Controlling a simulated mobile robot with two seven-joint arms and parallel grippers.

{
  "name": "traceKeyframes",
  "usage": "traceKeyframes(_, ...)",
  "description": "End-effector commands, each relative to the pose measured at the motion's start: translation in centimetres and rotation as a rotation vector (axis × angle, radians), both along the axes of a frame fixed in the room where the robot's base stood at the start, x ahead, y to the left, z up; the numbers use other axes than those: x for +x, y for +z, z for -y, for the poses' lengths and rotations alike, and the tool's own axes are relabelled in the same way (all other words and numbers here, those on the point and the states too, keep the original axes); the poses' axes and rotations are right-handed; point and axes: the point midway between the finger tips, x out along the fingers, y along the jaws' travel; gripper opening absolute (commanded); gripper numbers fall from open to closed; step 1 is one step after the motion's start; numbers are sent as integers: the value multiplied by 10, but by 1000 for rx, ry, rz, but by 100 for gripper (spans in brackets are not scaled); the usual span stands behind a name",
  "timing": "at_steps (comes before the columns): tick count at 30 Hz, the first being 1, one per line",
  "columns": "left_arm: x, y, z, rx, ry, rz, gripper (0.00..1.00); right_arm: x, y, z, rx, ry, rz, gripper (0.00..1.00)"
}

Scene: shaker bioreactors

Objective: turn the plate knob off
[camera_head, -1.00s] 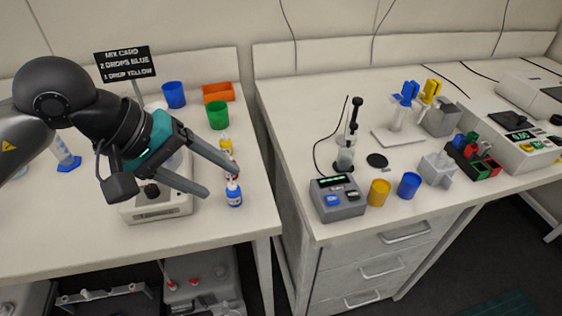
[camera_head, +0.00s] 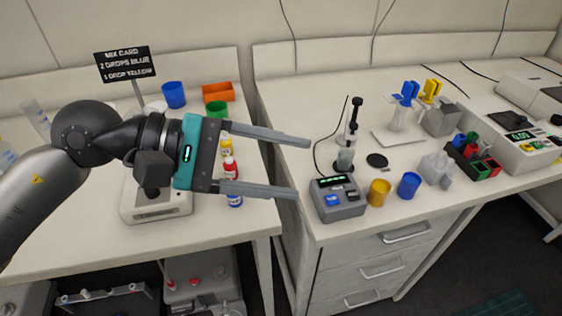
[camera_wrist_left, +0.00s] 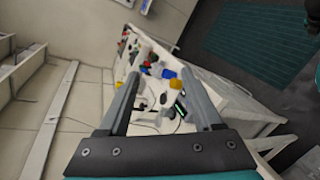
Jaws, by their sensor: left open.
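The white plate unit (camera_head: 157,208) stands on the left bench, partly hidden behind my left gripper and wrist. Its black knob on the front is mostly covered by my wrist, so I cannot tell its setting. My left gripper (camera_head: 302,167) is open and empty, its fingers pointing right across the gap between the benches, up and to the right of the plate unit. In the left wrist view the open fingers (camera_wrist_left: 160,73) frame the right bench.
Red (camera_head: 231,168) and blue (camera_head: 235,200) bottles stand right of the plate unit, close to my lower finger. A grey control box (camera_head: 338,200), yellow cup (camera_head: 379,192) and blue cup (camera_head: 409,185) stand on the right bench. A mix card sign (camera_head: 126,64) stands behind.

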Motion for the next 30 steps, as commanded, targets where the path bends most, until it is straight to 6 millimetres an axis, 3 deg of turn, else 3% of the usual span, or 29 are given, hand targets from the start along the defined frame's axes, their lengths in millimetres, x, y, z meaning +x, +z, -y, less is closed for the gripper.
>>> traceKeyframes(12,1,-1,0,5,1,-3,67,0,0,0,0,0,0,50)
traceKeyframes(17,15,-6,-9,62,59,-110,67,0,10,0,0,0,0,50)
traceKeyframes(23,57,-26,-44,241,302,-458,67,0,35,0,0,0,0,50)
traceKeyframes(30,100,-45,-114,427,762,-888,67,0,64,0,0,0,0,50)
